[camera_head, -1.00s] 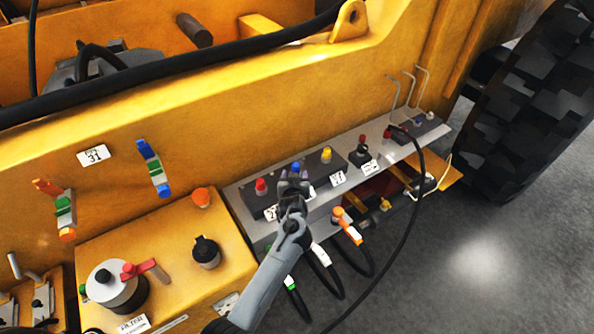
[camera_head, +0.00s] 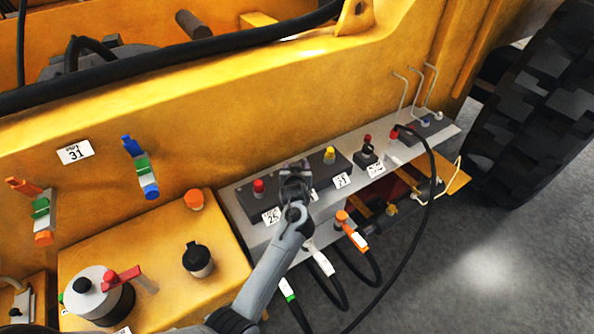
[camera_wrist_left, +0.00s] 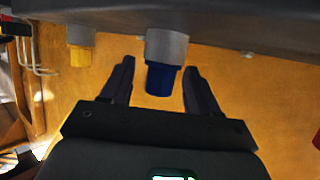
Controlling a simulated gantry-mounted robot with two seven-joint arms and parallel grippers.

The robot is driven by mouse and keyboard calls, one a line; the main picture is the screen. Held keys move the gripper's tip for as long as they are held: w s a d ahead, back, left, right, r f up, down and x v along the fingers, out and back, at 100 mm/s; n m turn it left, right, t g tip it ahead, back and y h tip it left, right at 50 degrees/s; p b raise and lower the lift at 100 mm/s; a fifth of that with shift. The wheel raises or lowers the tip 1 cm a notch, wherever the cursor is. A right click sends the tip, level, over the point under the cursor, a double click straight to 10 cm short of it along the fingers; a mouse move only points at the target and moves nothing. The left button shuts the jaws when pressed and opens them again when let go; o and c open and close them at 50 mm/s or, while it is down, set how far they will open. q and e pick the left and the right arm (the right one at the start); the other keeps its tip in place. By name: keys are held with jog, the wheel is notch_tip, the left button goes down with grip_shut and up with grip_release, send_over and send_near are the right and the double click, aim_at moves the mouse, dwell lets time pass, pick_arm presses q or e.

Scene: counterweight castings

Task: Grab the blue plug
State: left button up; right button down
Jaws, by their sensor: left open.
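The blue plug (camera_wrist_left: 162,78) shows in the left wrist view, below a grey collar (camera_wrist_left: 166,46). It sits between the two fingers of my left gripper (camera_wrist_left: 159,68), with a gap on each side. The fingers are open and do not appear to touch it. In the head view my left gripper (camera_head: 295,172) is over the panel between the red plug (camera_head: 259,186) and the yellow plug (camera_head: 329,154), and it hides the blue plug. My right gripper is not in view.
The yellow plug also shows in the left wrist view (camera_wrist_left: 82,50). Black cables with orange (camera_head: 342,217) and white ends hang in front of the grey ledge. A black cable (camera_head: 432,190) loops from the ledge's right. A large tyre (camera_head: 530,110) stands at right.

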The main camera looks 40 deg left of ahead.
pick_arm(q)
jog(key=c, duration=1.1)
